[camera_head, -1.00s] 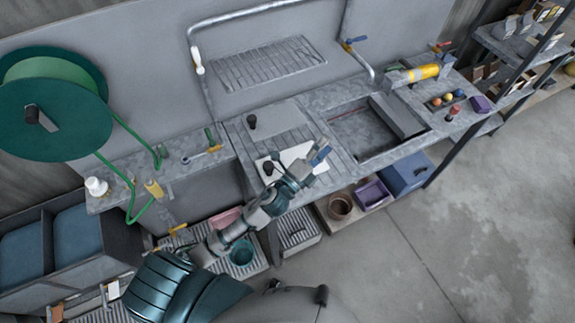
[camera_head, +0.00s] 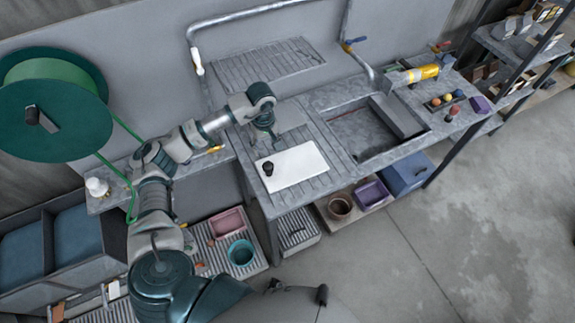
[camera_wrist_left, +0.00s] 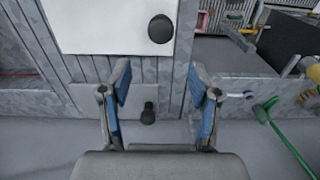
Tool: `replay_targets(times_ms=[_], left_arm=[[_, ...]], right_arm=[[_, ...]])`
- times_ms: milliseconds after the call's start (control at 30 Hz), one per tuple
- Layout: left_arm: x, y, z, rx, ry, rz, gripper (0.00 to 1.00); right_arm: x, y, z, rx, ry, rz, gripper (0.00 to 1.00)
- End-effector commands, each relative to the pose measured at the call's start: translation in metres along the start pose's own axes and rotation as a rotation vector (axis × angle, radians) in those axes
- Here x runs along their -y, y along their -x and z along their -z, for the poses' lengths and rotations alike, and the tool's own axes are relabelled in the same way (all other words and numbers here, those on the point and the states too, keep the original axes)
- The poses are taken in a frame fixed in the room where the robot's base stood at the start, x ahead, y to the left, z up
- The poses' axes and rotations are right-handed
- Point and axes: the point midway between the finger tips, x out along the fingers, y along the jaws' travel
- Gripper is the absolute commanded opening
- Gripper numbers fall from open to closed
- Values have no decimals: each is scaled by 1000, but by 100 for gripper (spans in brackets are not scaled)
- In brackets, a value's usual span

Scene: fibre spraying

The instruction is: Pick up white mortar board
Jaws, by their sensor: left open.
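The white mortar board (camera_head: 300,168) lies flat on the slatted left part of the workbench, with a black knob (camera_head: 268,169) near its left edge. In the left wrist view the white board (camera_wrist_left: 95,22) is at the top, its knob (camera_wrist_left: 161,29) near its right edge. My left gripper (camera_head: 268,136) is open and empty, just behind the white board and apart from it. In the wrist view, a second black knob (camera_wrist_left: 148,113) shows between the open fingers (camera_wrist_left: 158,72). The grey board seen earlier there is largely hidden by my arm. My right gripper is out of view.
A large green hose reel (camera_head: 50,105) stands at the left. A yellow cylinder (camera_head: 423,73) and small coloured balls are at the right end.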

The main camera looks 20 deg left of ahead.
Motion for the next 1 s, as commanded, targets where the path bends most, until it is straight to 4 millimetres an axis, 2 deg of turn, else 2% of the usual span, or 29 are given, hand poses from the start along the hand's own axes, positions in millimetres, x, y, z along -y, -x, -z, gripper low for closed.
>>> replay_targets(times_ms=[200,333,633,833,1000], left_arm=[[-1,-52,-4,5,-1,1,62],[1,-79,-1,7,-1,-3,62],[5,-107,0,10,0,-4,62],[8,-138,0,9,0,-5,62],[6,-148,-1,5,-1,-6,62]], right_arm=[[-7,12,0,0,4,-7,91],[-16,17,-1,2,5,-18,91],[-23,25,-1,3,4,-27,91],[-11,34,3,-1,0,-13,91],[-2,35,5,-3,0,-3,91]])
